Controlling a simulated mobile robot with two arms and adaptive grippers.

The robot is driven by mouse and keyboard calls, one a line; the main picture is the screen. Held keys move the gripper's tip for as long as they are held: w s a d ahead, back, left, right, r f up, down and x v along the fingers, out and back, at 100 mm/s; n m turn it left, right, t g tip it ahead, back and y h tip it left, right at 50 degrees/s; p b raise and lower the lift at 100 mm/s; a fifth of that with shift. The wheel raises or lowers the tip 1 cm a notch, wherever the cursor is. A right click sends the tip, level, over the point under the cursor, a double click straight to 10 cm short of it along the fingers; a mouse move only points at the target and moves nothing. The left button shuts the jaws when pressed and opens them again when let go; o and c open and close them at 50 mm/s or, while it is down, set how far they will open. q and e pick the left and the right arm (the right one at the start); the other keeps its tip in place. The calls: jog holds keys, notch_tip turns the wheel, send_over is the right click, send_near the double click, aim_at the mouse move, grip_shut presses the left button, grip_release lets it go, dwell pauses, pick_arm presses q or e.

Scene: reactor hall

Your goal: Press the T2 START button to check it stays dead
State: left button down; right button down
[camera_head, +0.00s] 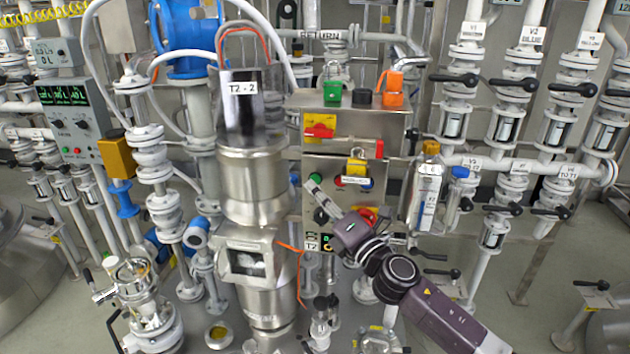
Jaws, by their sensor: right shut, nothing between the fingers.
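The T2 control panel (384,143) is a steel box behind the T2-2 vessel's right side. A green button (310,178) sits at its left, partly hidden by my right fingertips; I cannot read START on it. My right gripper (311,185) is shut and empty, its pale fingers pointing up and left at the green button. I cannot tell if they touch it. A red button (338,182) is just right of the fingers. A yellow padlock (357,161) with a tag hangs above a partly hidden blue button. My left gripper is not in view.
The T2-2 vessel (252,185) stands close left of the panel. A red-and-yellow switch (320,130) is higher on the panel. A red knob (367,215) sits beside my right wrist. Valved pipes (508,95) fill the right.

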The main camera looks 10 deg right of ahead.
jog(key=shift+w, duration=0.1)
dwell(0.6)
jog(key=shift+w+d, duration=0.15)
jog(key=shift+w, duration=0.15)
jog(key=shift+w+d, duration=0.2)
jog(key=shift+w, duration=0.15)
dwell(0.7)
jog(key=shift+s, duration=0.15)
jog(key=shift+s+a, duration=0.3)
jog(key=shift+s, duration=0.3)
jog(key=s, duration=0.1)
jog(key=s+a+p, duration=0.1)
jog(key=s, duration=0.1)
jog(key=s+a, duration=0.1)
jog(key=shift+s, duration=0.3)
